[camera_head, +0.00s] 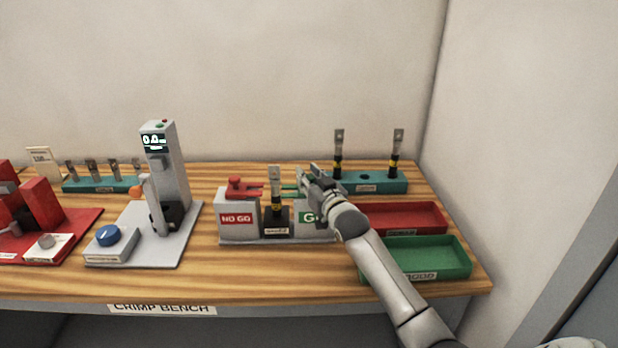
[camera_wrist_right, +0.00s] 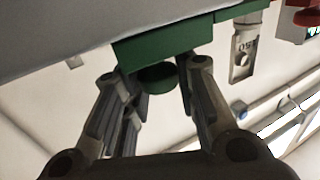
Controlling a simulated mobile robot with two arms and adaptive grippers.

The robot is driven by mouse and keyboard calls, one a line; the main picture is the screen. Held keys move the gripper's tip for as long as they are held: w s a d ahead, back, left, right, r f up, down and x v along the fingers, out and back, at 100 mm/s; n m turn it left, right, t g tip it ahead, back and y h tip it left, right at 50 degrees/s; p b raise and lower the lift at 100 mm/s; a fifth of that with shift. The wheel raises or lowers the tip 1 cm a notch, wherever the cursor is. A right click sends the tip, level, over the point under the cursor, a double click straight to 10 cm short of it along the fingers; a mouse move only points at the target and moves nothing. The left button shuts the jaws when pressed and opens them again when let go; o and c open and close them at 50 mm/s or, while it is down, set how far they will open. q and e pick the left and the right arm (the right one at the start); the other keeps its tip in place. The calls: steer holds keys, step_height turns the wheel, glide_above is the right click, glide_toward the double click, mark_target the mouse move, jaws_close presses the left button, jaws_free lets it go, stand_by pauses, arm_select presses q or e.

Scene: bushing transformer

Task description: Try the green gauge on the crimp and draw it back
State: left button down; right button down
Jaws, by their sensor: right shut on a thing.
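The green gauge (camera_head: 290,188) lies level above the GO block (camera_head: 306,217), its thin end pointing left at the crimped lug. The lug (camera_head: 275,182) stands upright in a black holder (camera_head: 277,220) between the NO GO and GO blocks. The gauge's tip is at or very near the lug; I cannot tell whether they touch. My right gripper (camera_head: 313,184) is shut on the gauge and hides much of it. In the right wrist view, the gauge's green body (camera_wrist_right: 165,45) and round knob (camera_wrist_right: 157,76) show at the fingers, with the lug (camera_wrist_right: 243,52) to the right.
The red gauge (camera_head: 243,188) rests on the NO GO block (camera_head: 238,220). A teal rack (camera_head: 373,184) with two upright lugs stands behind my right gripper. Red (camera_head: 425,219) and green (camera_head: 440,260) trays lie right. A grey tester (camera_head: 165,170) stands left.

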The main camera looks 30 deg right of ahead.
steer(key=shift+w+a, duration=0.1)
steer(key=shift+a, duration=0.1)
stand_by(0.3)
steer(key=c, duration=1.2)
jaws_free()
steer(key=s, duration=0.4)
steer(key=s+a, duration=0.1)
steer(key=s, duration=0.3)
steer(key=s+a, duration=0.1)
steer(key=s, duration=0.2)
steer(key=shift+s, duration=0.4)
